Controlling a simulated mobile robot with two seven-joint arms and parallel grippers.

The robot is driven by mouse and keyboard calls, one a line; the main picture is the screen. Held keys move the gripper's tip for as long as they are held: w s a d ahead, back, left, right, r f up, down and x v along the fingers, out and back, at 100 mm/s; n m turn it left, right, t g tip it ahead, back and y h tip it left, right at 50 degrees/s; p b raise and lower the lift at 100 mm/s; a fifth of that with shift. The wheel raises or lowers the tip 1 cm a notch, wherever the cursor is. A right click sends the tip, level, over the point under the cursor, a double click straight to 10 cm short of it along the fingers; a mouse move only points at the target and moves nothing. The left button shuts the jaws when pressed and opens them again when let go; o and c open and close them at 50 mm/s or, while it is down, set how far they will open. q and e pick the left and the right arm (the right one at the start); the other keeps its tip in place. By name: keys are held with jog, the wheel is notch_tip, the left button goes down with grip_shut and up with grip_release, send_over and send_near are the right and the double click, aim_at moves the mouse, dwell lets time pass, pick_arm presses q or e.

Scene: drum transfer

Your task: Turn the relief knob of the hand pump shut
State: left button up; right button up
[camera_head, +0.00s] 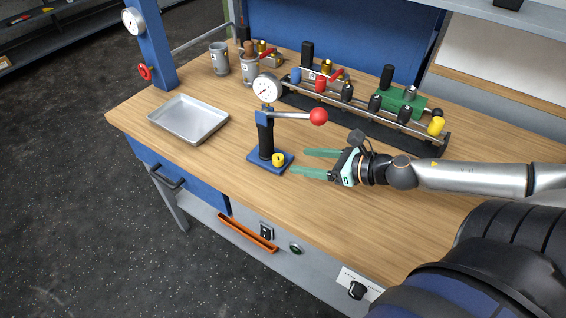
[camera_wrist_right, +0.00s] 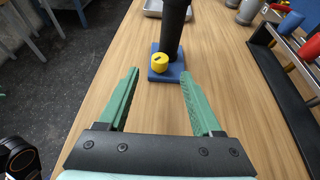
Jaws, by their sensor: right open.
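The hand pump (camera_head: 265,135) stands upright on a blue base plate, with a black column, a round gauge and a lever ending in a red ball. Its yellow relief knob (camera_head: 278,159) sits low on the base, at the column's near right. In the right wrist view the yellow knob (camera_wrist_right: 159,59) shows a dark mark on top and lies ahead, between the lines of the two fingers. My right gripper (camera_head: 314,162) is open and empty, with green fingers pointing at the knob from the right, apart from it. My left gripper is not in view.
A metal tray (camera_head: 188,119) lies left of the pump. Behind it are grey cups (camera_head: 219,58) and a black rack (camera_head: 370,117) with several coloured fittings. A blue post (camera_head: 152,45) stands at the left table edge. The wooden top in front of the pump is clear.

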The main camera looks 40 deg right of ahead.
aim_at(281, 158)
jog(key=b+x, duration=0.2)
jog(key=shift+w+a+f, duration=0.15)
jog(key=shift+w, duration=0.1)
jog(key=shift+w+a, duration=0.2)
jog(key=shift+w, duration=0.1)
jog(key=shift+w+a+f+b, duration=0.2)
jog(key=shift+w+f+b, duration=0.15)
jog(key=shift+w+b, duration=0.35)
jog(key=shift+w+a+f, duration=0.1)
jog(key=shift+w+f, duration=0.05)
jog(key=shift+w, duration=0.2)
jog(key=shift+w+a+f+p, duration=0.2)
jog(key=shift+w+a+p, duration=0.1)
jog(key=shift+w, duration=0.15)
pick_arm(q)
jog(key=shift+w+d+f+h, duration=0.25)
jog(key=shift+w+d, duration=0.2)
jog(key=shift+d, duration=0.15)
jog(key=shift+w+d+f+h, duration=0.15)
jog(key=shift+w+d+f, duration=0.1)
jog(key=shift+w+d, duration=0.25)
pick_arm(e)
jog(key=shift+w+f, duration=0.1)
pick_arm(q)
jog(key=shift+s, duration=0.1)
pick_arm(e)
jog(key=shift+a, duration=0.1)
